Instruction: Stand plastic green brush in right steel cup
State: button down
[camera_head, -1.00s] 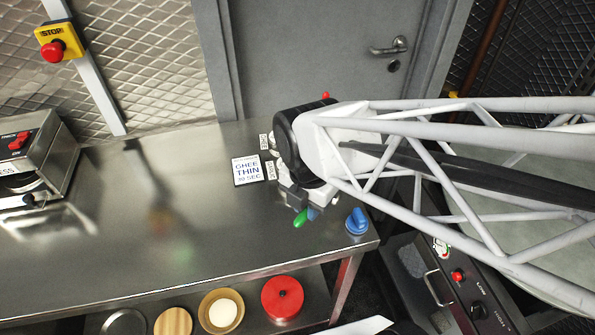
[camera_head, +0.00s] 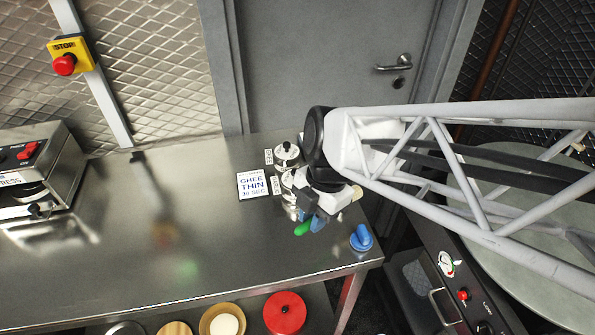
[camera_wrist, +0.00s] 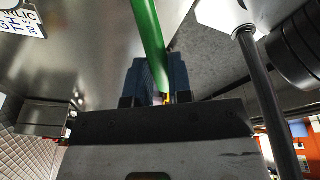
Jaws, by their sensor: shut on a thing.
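My gripper (camera_head: 318,222) is over the right end of the steel counter, shut on the green brush. The brush's green handle (camera_head: 303,229) sticks out at the lower left of the jaws. In the wrist view the handle (camera_wrist: 148,35) runs from the top edge down between the blue-grey fingers (camera_wrist: 153,78). Its other end is hidden. A steel vessel with a dark knob (camera_head: 287,153) stands behind the gripper by a small label. A second steel vessel (camera_head: 288,180) is partly covered by the gripper. I cannot tell which is the right steel cup.
A blue object (camera_head: 361,238) stands at the counter's right front corner. A steel press (camera_head: 40,170) is at the left. The counter's middle (camera_head: 190,215) is clear.

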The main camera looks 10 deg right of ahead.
jog(key=y, duration=0.1)
jog(key=w+r+m+y, duration=0.1)
jog(key=shift+w+d+r+y, duration=0.1)
jog(key=shift+d+r+y, duration=0.05)
jog(key=shift+r+y, duration=0.15)
jog(key=w+d+r+m+t+y, duration=0.3)
jog(key=w+d+r+m+y, duration=0.1)
jog(key=w+d+r+y, duration=0.5)
notch_tip(320, 180, up, 3)
jog(key=shift+w+d+r+m+y, duration=0.1)
jog(key=shift+w+d+m+y, duration=0.25)
jog(key=shift+w+y, duration=0.7)
jog(key=shift+s+a+f, duration=0.1)
jog(key=shift+f, duration=0.25)
notch_tip(320, 180, down, 9)
jog(key=shift+f, duration=0.2)
dwell(0.7)
dwell(0.3)
